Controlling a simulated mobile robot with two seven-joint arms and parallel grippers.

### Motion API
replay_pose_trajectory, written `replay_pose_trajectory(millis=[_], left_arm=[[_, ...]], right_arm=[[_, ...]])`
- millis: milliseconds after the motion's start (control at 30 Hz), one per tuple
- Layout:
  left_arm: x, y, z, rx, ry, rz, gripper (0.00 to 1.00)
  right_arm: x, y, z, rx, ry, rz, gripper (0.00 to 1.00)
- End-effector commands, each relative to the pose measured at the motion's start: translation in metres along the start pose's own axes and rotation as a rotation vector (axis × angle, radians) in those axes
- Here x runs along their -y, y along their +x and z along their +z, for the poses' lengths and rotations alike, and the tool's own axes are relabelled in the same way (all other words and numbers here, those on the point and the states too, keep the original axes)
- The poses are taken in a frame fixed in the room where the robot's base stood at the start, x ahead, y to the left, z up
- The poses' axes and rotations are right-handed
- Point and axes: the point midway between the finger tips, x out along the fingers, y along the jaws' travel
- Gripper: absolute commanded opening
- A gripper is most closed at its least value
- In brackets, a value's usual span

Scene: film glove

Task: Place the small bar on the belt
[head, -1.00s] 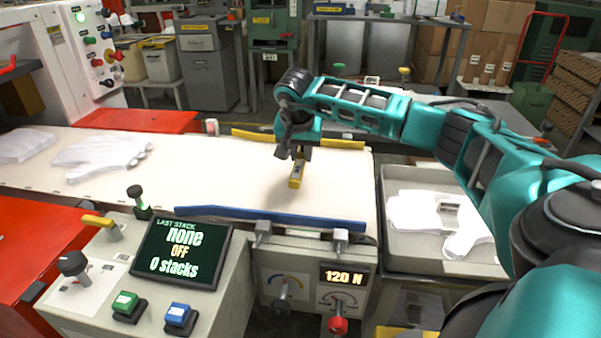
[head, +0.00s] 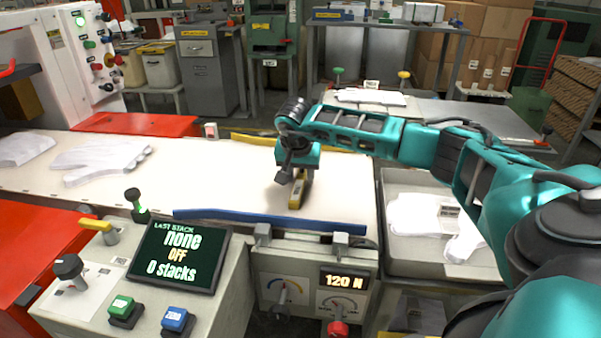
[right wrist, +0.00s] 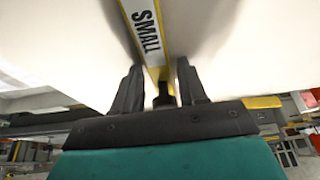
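The small bar (head: 295,198) is a short yellow bar near the right end of the pale belt (head: 230,190). In the right wrist view its white label (right wrist: 146,32) reads SMALL, and it runs lengthwise between the fingers. It appears to lie on the belt. My right gripper (head: 299,174) is directly above the bar's far part, pointing down. In the wrist view its two dark fingers (right wrist: 160,85) stand apart, one each side of the bar, with gaps visible. My left gripper is not in view.
A blue rail (head: 270,219) edges the belt's near side and a yellow rail (head: 255,140) its far side. White gloves (head: 100,160) lie on the belt at left. A grey tray (head: 400,259) with gloves stands right. A control panel (head: 180,255) is in front.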

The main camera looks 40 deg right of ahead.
Motion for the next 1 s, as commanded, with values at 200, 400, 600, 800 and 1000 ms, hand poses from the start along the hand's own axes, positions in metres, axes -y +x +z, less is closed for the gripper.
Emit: replay_pose_trajectory(millis=[200, 400, 600, 800, 1000], left_arm=[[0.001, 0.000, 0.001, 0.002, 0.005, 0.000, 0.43], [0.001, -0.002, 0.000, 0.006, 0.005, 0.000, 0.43], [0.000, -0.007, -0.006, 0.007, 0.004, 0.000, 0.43], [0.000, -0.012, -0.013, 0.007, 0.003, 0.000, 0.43], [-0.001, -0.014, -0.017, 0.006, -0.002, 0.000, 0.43]], right_arm=[[0.000, 0.000, 0.000, 0.000, 0.000, 0.000, 0.50], [0.000, -0.007, -0.002, -0.001, 0.000, -0.002, 0.50], [0.001, -0.043, -0.003, -0.002, -0.001, -0.004, 0.50], [0.001, -0.086, -0.002, -0.002, -0.001, -0.003, 0.50], [0.000, -0.114, -0.002, 0.000, 0.000, -0.002, 0.50]])
